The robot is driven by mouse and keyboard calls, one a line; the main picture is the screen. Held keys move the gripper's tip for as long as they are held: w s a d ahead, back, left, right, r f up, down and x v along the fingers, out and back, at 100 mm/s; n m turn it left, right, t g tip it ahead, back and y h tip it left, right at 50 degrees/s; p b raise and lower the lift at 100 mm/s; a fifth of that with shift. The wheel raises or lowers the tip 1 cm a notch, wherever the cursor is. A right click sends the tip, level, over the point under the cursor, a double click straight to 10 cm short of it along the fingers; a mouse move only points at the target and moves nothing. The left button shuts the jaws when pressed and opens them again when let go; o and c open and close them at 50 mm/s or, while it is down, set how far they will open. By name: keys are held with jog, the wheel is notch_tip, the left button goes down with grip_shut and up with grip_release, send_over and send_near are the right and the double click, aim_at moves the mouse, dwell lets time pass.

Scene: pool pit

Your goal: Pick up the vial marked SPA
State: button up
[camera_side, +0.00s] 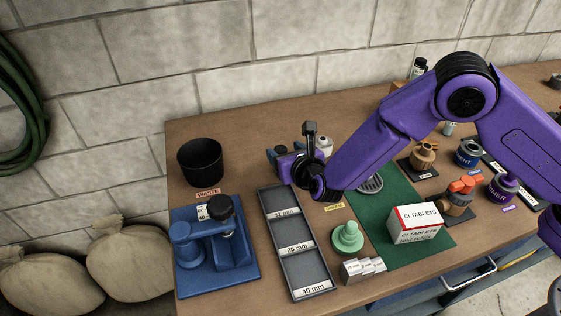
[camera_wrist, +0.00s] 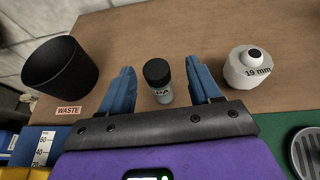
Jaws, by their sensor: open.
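A small vial (camera_wrist: 160,92) with a black cap and a grey body stands upright on the wooden bench in the wrist view. The lettering on its label is small and partly hidden by the gripper's edge, so I cannot read it for sure. My gripper (camera_wrist: 160,70) is open, with one blue finger on each side of the vial and a visible gap to both. In the side view, my gripper (camera_side: 277,153) is low over the back of the bench, and I cannot make out this vial there.
The black waste bin (camera_wrist: 60,66) stands left of the gripper, and a white 19 mm fitting (camera_wrist: 247,68) stands close on its right. A dark sorting tray (camera_side: 284,225), blue press (camera_side: 245,272) and green mat (camera_side: 365,218) are nearer the front. Another black-capped bottle (camera_side: 418,69) stands at the back.

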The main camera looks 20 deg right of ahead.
aim_at(281, 149)
jog(key=shift+a+x, duration=0.15)
jog(key=shift+x, duration=1.05)
jog(key=shift+a+x, duration=0.15)
jog(key=shift+x, duration=1)
jog(key=shift+r, duration=0.1)
jog(key=c, duration=1.1)
